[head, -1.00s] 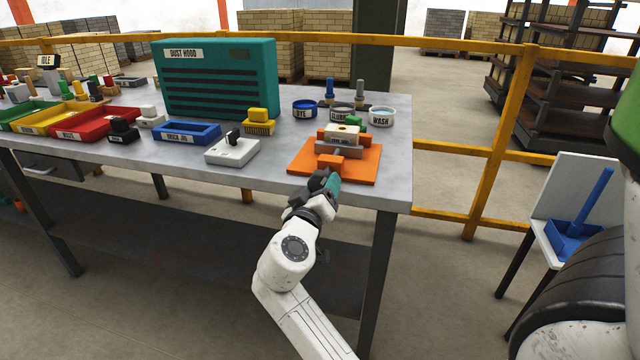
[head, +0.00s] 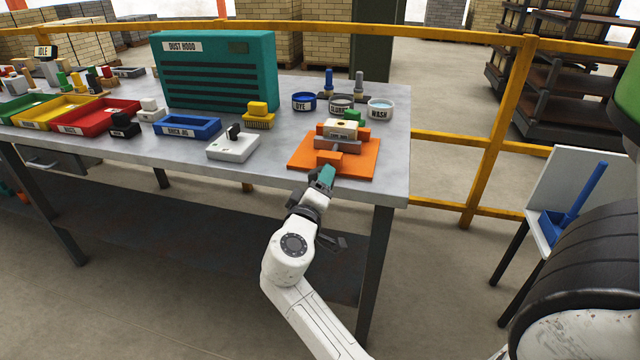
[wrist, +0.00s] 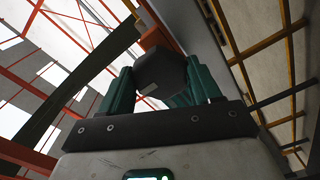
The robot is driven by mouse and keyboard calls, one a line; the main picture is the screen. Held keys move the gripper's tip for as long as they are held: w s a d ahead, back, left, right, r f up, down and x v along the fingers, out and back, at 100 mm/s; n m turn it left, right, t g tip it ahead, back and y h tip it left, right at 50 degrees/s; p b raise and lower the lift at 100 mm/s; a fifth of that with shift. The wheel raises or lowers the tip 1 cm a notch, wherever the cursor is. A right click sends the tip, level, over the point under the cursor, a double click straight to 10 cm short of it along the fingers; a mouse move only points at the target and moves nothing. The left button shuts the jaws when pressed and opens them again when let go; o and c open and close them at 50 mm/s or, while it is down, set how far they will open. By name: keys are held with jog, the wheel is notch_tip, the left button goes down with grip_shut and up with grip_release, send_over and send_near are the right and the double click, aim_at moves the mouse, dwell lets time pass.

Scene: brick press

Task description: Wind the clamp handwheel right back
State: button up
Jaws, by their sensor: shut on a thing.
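The orange clamp (head: 363,167) stands at the right front corner of the bench, with a grey jaw (head: 350,144) and a pale labelled block (head: 341,130) on it. My gripper (head: 326,177) reaches up to the clamp's near side from the bench's front edge. In the wrist view my gripper's teal fingers (wrist: 160,92) are shut on a dark, many-sided knob (wrist: 161,70), which appears to be the handwheel. In the head view the handwheel is hidden by my gripper. How far it is wound cannot be told.
Dye, glaze and wash pots (head: 380,108) stand behind the clamp. A white switch box (head: 232,147) and a yellow brush (head: 258,113) are to its left. The teal dust hood (head: 213,75) is further back. A yellow rail (head: 495,130) runs beyond the bench.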

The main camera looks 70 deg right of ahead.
jog(key=o, duration=1)
jog(key=shift+o, duration=0.2)
jog(key=shift+a, duration=0.1)
jog(key=a, duration=1)
jog(key=shift+s+a, duration=0.35)
jog(key=shift+s, duration=0.05)
jog(key=s+a+f+n+y+p, duration=0.2)
jog(key=s+a+f+y+p, duration=0.3)
jog(key=a+f+y, duration=0.2)
jog(key=s+a+f+n+y+p, duration=0.2)
jog(key=s+a+f+y+p, duration=0.3)
jog(key=a+y, duration=0.5)
jog(key=shift+s+a+f+y, duration=0.3)
jog(key=shift+a+f+y, duration=0.1)
jog(key=shift+a+f, duration=0.6)
